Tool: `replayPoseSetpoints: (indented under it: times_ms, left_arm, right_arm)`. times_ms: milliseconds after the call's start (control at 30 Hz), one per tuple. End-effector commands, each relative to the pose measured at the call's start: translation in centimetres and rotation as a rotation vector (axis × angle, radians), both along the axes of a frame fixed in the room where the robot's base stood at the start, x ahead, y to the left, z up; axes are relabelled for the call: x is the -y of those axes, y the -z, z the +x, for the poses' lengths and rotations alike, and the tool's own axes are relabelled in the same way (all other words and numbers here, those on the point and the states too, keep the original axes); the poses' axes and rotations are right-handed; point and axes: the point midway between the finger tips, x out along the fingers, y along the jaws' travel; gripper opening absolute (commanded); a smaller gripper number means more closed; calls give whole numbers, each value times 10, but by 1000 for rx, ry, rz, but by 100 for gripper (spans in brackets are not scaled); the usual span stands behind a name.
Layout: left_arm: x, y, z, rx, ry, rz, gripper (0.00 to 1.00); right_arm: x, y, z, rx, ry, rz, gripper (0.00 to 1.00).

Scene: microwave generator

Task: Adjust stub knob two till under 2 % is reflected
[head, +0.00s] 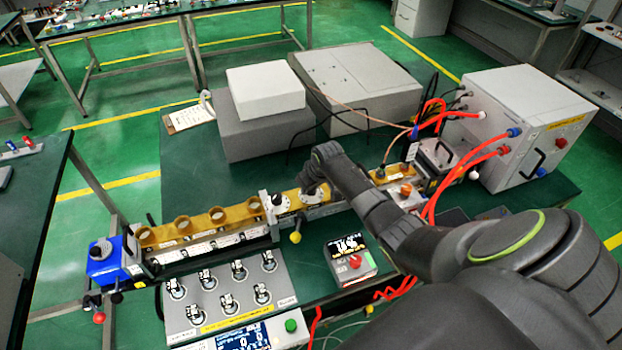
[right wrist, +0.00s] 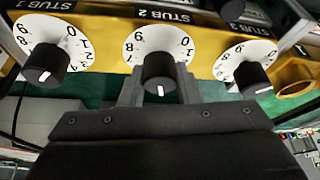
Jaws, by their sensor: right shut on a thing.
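Stub knob two (right wrist: 158,71) is a black knob with a white mark pointing down, in front of a white numbered dial (right wrist: 134,47) under the label "STUB 2". My right gripper (right wrist: 158,88) is shut on this knob from below in the right wrist view. In the head view my right arm reaches from the right to the brass waveguide (head: 250,209), and its hand covers much of the knob area. A small meter box (head: 350,262) shows white digits on a black screen, too small to read surely. My left gripper is not in view.
Black knobs with white dials flank it left (right wrist: 46,66) and right (right wrist: 252,79). A yellow-ended lever (head: 295,237) stands in front of the waveguide. A grey panel of switches (head: 232,298) lies nearer. Red hoses (head: 462,163) run to a white cabinet (head: 535,125) at the right.

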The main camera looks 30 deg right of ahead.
Motion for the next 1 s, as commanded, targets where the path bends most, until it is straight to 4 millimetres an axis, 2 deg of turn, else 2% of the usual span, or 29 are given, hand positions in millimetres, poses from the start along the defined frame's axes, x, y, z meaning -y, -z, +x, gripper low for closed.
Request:
replayPoseSetpoints:
  times_ms: [33,300,1000]
  left_arm:
    - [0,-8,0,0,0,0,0]
    - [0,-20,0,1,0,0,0]
    - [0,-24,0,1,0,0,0]
  right_arm:
    - [0,-5,1,1,31,0,7]
    - [0,-3,1,1,173,-1,7]
    - [1,-2,2,4,238,-1,7]
